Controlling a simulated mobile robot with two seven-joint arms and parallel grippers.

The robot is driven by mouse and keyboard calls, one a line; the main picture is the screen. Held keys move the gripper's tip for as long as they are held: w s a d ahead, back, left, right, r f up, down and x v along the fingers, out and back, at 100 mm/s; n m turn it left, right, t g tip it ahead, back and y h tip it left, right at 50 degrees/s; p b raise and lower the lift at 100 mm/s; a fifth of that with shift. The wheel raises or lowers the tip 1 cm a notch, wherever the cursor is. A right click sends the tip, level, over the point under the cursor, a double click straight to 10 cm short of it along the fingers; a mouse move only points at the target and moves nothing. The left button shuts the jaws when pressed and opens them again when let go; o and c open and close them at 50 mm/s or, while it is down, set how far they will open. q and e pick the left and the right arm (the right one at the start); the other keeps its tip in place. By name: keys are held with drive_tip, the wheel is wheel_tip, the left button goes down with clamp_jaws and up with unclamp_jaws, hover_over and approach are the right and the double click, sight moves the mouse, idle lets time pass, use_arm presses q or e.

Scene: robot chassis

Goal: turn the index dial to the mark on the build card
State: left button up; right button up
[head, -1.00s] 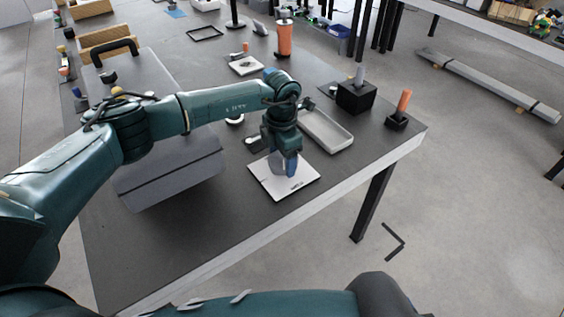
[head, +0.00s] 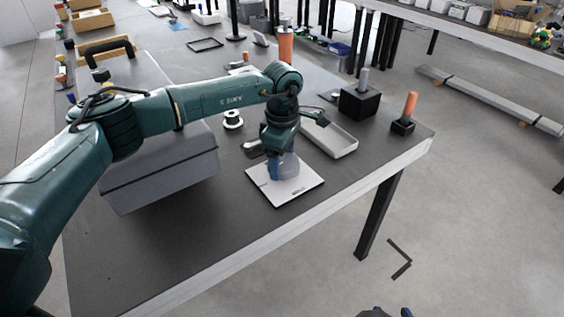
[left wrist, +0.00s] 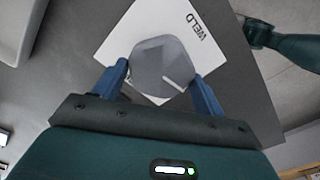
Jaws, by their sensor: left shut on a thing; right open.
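The index dial is a grey many-sided knob (left wrist: 163,66) with a pale pointer line, on a white square plate (head: 262,181). The plate, also in the left wrist view (left wrist: 128,38), lies flat near the table's front edge. It bears the printed word WELD; the gripper and knob hide other parts. My left gripper (head: 284,172) points down from above and is shut on the knob, its blue fingers on either side in the left wrist view (left wrist: 163,75). My right gripper (head: 390,312) barely shows at the bottom edge, apparently open and empty. I cannot make out the build card.
A grey case (head: 165,170) stands left of the plate. A shallow tray (head: 335,141), a black block (head: 360,102) and an orange-handled tool in a holder (head: 404,125) lie behind and right. The front table strip is clear.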

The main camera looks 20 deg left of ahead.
sight(282, 161)
use_arm(q)
drive_tip(key=shift+m, duration=0.6)
use_arm(e)
drive_tip(key=shift+s+d, duration=0.15)
use_arm(q)
drive_tip(key=shift+r+b, duration=0.1)
drive_tip(key=shift+b, duration=0.2)
use_arm(e)
drive_tip(key=shift+s+d+r, duration=0.1)
drive_tip(key=shift+r, duration=0.1)
use_arm(q)
drive_tip(key=shift+w, duration=0.1)
drive_tip(key=o, duration=1)
use_arm(e)
drive_tip(key=shift+f, duration=0.15)
use_arm(q)
wheel_tip(282, 161, up, 13)
drive_tip(key=shift+r, duration=0.1)
